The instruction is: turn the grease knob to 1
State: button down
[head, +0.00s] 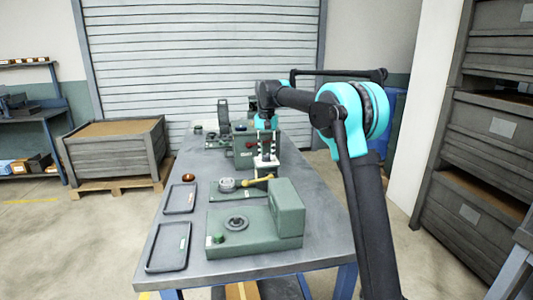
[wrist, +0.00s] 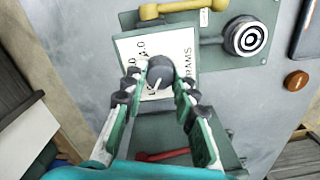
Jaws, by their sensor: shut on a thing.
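The grease knob (wrist: 161,72) is a dark round knob with a pale pointer line, on a white dial plate (wrist: 128,47) in the wrist view. The plate carries printed numbers and the word GRAMS, partly covered by my fingers. The line appears to point toward the lower part of the picture; which number it meets is not clear. My gripper (wrist: 159,88) has one finger on each side of the knob and is shut on it. In the head view my gripper (head: 266,140) is over the green unit at the table's middle, and the knob is hidden there.
A yellow handle (wrist: 182,8) and a round dial (wrist: 246,38) lie beyond the plate. A red lever (wrist: 162,155) sits below the fingers. In the head view a green machine (head: 285,205) and dark trays (head: 167,247) occupy the near grey table (head: 330,235).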

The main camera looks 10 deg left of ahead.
aim_at(267, 155)
jog(key=shift+n, duration=0.3)
dwell(0.4)
jog(key=c, duration=1.2)
grip_release()
jog(key=shift+r, duration=0.1)
notch_tip(267, 155, up, 12)
jog(key=shift+f, duration=0.1)
